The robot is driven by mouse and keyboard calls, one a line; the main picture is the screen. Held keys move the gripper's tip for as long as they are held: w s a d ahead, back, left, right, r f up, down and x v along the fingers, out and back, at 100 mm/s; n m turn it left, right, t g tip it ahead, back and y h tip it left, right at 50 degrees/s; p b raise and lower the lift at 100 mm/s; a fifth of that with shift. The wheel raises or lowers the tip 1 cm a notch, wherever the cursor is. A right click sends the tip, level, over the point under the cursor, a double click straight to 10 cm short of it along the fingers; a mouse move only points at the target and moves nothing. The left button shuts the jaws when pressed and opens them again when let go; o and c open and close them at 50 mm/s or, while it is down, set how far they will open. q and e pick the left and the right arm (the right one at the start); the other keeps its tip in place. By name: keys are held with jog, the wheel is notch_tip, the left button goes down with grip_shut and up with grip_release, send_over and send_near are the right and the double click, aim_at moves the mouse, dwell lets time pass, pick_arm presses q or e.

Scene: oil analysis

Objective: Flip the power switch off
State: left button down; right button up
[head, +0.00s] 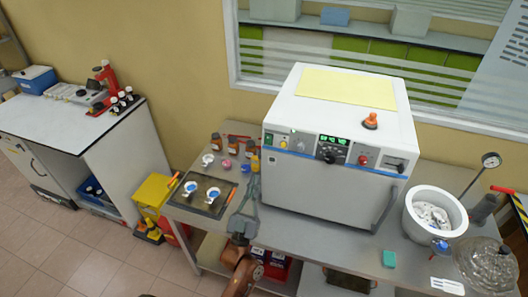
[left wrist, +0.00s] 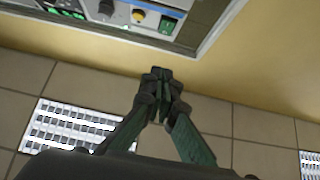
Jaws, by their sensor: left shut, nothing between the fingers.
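A white box-shaped machine (head: 335,187) stands on the grey bench, with a control panel along its upper front. A small green switch (head: 269,138) sits at the panel's left end beside a yellow knob (head: 284,143). In the left wrist view the green switch (left wrist: 167,24) and yellow knob (left wrist: 138,15) show at the top. Which control is the power switch is not labelled legibly. My left gripper (head: 255,178) is shut and empty, below the panel's left end and apart from the switch. Its closed fingertips show in the left wrist view (left wrist: 158,75). My right gripper is out of view.
A dark tray (head: 207,207) with small white cups lies left of my left gripper, with small bottles (head: 234,147) behind it. A red button (head: 363,160) and black switch (head: 394,166) are farther right on the panel. A white pot (head: 414,222) stands at right.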

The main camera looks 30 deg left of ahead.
aim_at(268, 136)
pick_arm(q)
jog(key=w+f+p+x, duration=0.1)
jog(key=f+p+x, duration=0.1)
jog(key=x, duration=1)
jog(key=shift+w+a+r+p, duration=0.15)
jog(key=shift+w+a+p, duration=0.2)
jog(key=shift+w, duration=0.3)
jog(key=shift+d, duration=0.1)
jog(key=shift+w+r+p, duration=0.15)
jog(key=shift+r+p, duration=0.05)
jog(key=shift+p, duration=0.8)
jog(key=shift+f, duration=0.15)
jog(key=s+d+f, duration=0.1)
jog(key=s, duration=0.5)
jog(key=s+d+f, duration=0.2)
jog(key=s, duration=0.4)
jog(key=shift+s, duration=0.2)
